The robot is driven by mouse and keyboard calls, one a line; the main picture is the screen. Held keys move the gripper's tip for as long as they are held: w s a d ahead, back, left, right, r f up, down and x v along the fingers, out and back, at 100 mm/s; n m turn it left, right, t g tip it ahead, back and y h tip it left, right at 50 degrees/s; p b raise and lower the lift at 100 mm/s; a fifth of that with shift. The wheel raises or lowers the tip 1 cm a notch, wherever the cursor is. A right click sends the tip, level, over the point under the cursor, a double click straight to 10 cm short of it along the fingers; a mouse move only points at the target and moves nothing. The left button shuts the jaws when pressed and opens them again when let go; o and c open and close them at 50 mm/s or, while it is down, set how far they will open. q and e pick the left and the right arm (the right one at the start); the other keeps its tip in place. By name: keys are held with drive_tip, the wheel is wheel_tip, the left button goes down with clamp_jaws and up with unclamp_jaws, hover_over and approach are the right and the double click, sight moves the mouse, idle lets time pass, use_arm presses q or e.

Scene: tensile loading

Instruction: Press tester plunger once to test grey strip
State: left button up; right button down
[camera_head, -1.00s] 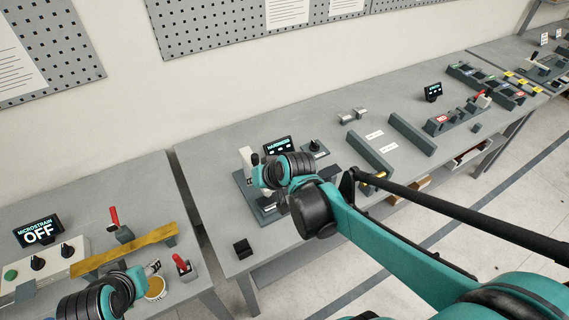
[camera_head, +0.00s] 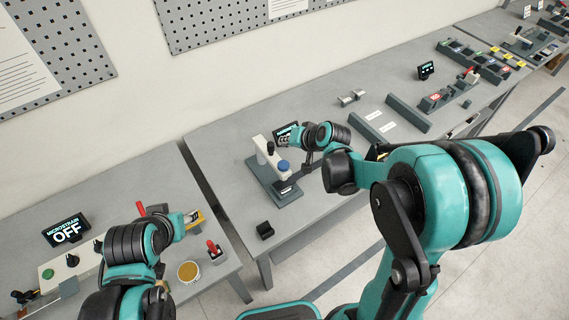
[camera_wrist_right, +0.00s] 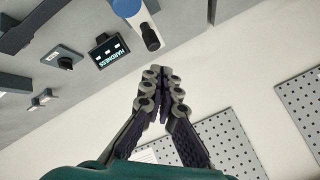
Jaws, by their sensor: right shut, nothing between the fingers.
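The tester has a white column (camera_head: 262,152) on a grey base, a black knob at its top and a blue plunger cap (camera_head: 283,165). The cap also shows at the top of the right wrist view (camera_wrist_right: 127,7), beside the black knob (camera_wrist_right: 150,38). The lit HARDNESS display (camera_wrist_right: 108,50) stands nearby. My right gripper (camera_wrist_right: 163,75) is shut and empty, apart from the plunger. In the head view its fingers are hard to make out near the display. I cannot clearly make out the grey strip. My left gripper (camera_head: 190,216) is over the left table; its jaws are unclear.
The left table holds the MICROSTRAIN OFF display (camera_head: 65,229), a red-handled lever (camera_head: 214,250) and a round yellow-topped container (camera_head: 188,271). A small black block (camera_head: 265,230) stands at the tester table's front. Grey rails (camera_head: 409,112) lie farther right. A gap separates the two tables.

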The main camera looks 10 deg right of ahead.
drive_tip(key=b, duration=0.6)
hover_over(281, 162)
drive_tip(key=s+d, duration=0.1)
drive_tip(key=s, duration=0.1)
wheel_tip(281, 162, down, 8)
drive_tip(key=shift+w+r, duration=0.1)
drive_tip(key=shift+r, duration=0.1)
drive_tip(key=shift+f+b, duration=0.5)
drive_tip(key=shift+f, duration=0.1)
drive_tip(key=shift+f, duration=0.1)
drive_tip(key=shift+f+b, duration=0.25)
drive_tip(key=shift+b, duration=0.2)
drive_tip(key=shift+f+b, duration=0.8)
drive_tip(key=shift+f, duration=0.05)
idle(0.7)
drive_tip(key=shift+r, duration=0.15)
idle(0.3)
drive_tip(key=shift+r+p, duration=0.9)
drive_tip(key=shift+r, duration=0.2)
